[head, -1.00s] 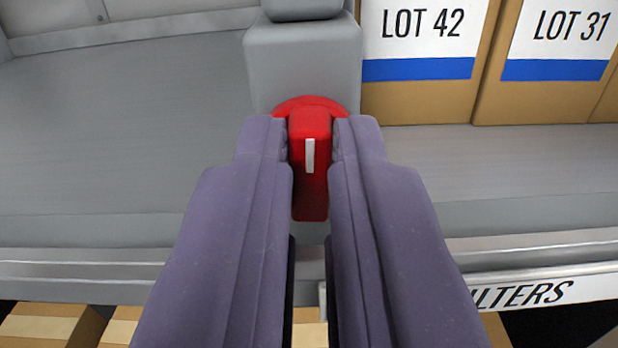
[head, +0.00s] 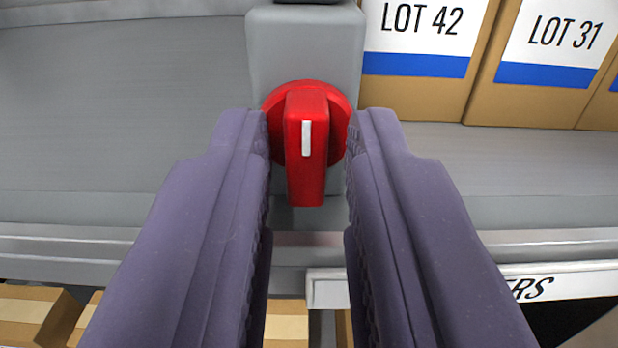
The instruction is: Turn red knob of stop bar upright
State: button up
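The red knob (head: 306,150) sits on the front of a grey stop bar housing (head: 305,50). It has a round red base and a raised grip bar with a white mark. The grip bar and its mark stand upright in the head view. My gripper (head: 308,125) is open, with one purple finger on each side of the knob. A gap shows between each finger and the grip bar. The fingertips overlap the sides of the round base in the picture; I cannot tell whether they touch it.
Cardboard boxes labelled LOT 42 (head: 424,50) and LOT 31 (head: 545,60) stand on the grey shelf to the right. The shelf to the left (head: 120,120) is clear. A white label strip (head: 570,285) runs along the lower front edge. More boxes (head: 30,315) lie below.

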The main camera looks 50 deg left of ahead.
jog(key=shift+d, duration=0.1)
jog(key=p+v, duration=0.5)
jog(key=v, duration=0.2)
jog(key=shift+s+d, duration=0.2)
jog(key=shift+d, duration=0.05)
